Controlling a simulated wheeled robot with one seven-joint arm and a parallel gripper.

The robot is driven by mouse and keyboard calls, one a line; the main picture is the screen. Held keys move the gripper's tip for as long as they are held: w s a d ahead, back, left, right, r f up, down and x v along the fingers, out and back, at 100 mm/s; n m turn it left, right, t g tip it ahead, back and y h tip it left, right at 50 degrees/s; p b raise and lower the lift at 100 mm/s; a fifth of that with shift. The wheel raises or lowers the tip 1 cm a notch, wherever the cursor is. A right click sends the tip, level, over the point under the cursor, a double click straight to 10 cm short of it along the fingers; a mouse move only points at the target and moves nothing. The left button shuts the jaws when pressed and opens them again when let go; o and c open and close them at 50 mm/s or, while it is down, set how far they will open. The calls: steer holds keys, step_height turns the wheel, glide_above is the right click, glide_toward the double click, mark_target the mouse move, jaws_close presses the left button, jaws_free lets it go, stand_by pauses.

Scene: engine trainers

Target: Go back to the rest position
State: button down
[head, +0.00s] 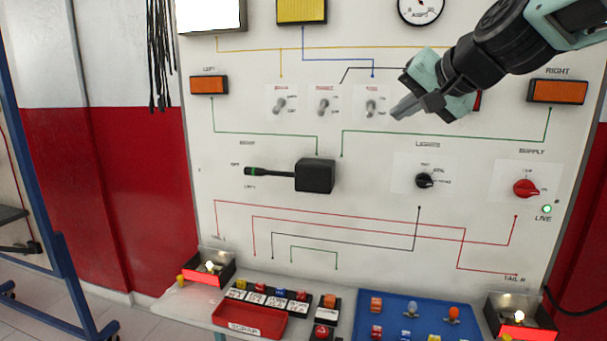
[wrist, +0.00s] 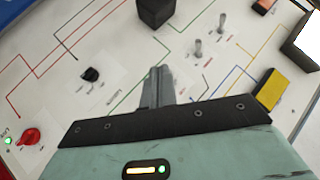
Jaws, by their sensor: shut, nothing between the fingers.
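My gripper (head: 405,107) is in front of the upper right part of the white trainer panel (head: 380,240) in the head view. Its fingers are shut with nothing between them, and their tips are just right of the rightmost toggle switch (head: 371,106). Whether the tips touch the panel cannot be told. In the wrist view the shut fingers (wrist: 157,88) point at the panel, with the black stalk box (wrist: 155,12) beyond them. My arm comes in from the upper right and hides part of the panel behind it.
A black rotary knob (head: 425,180) and a red supply knob (head: 525,188) sit lower right, with a green LIVE lamp (head: 547,209) lit. The black stalk lever (head: 268,172) sticks out left of its box. Below are a red scrap tray (head: 250,320) and a blue tray (head: 388,335).

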steer(key=s+a+f+n+g, duration=0.3)
steer(key=s+a+f, duration=0.2)
steer(key=s+f, duration=0.35)
steer(key=s+a+f+n+g, duration=0.3)
steer(key=s+a+f+g, duration=0.15)
steer(key=s+f, duration=0.4)
steer(key=s+d+f+n+g+h, duration=0.1)
steer(key=s+f+n+h, duration=0.1)
steer(key=s+f, duration=0.3)
steer(key=s+d+f+n+g+h, duration=0.1)
steer(key=s+f+n, duration=0.3)
steer(key=s, duration=0.7)
step_height(320, 180, down, 2)
steer(key=shift+d+f+g+h, duration=0.2)
steer(key=shift+d+g+h, duration=0.25)
steer(key=shift+g, duration=0.3)
